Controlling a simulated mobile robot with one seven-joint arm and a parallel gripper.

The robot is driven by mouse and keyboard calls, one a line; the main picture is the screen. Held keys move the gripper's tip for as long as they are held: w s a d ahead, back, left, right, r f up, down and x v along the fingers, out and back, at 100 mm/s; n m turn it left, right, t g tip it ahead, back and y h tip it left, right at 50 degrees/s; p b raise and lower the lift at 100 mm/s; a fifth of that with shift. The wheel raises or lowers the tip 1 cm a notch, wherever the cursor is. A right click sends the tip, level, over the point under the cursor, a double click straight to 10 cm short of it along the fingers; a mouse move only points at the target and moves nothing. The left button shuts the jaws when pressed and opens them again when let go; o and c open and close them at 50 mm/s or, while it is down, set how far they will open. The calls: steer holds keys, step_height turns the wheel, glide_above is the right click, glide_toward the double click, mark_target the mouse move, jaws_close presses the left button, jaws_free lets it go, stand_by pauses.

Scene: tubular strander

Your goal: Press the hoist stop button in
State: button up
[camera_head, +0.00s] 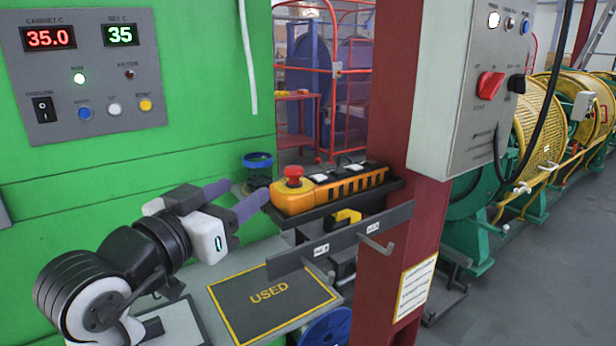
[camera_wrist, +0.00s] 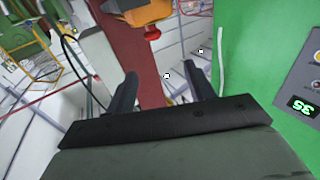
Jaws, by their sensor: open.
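The orange hoist pendant (camera_head: 330,189) lies on a dark shelf on the red post in the head view. Its red mushroom stop button (camera_head: 293,174) stands up at the near left end. The pendant (camera_wrist: 142,12) shows at the top edge of the wrist view, with the red button (camera_wrist: 152,33) beyond the space between my fingertips. My gripper (camera_head: 245,191) is open and empty, left of the pendant. In the wrist view its two dark fingers (camera_wrist: 160,68) are apart. In the head view the nearer fingertip is close to the pendant's left end; I cannot tell whether they touch.
The red post (camera_head: 388,250) and a grey switch box (camera_head: 465,85) stand right of the pendant. A hook rail (camera_head: 345,238) runs below the shelf. A dark cup (camera_head: 258,170) stands behind my gripper. A mat marked USED (camera_head: 268,293) lies below. The green cabinet (camera_head: 200,90) is at left.

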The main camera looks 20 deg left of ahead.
mark_target(288, 172)
steer(key=w+d+p, duration=0.1)
steer(key=w, duration=0.3)
steer(key=w+d, duration=0.1)
steer(key=w, duration=0.4)
steer(key=w+d+p, duration=0.1)
steer(key=w, duration=0.3)
steer(key=shift+w+d+f+p, duration=0.25)
steer(key=shift+d+f+p, duration=0.05)
steer(key=shift+f, duration=0.05)
steer(key=shift+c, duration=0.3)
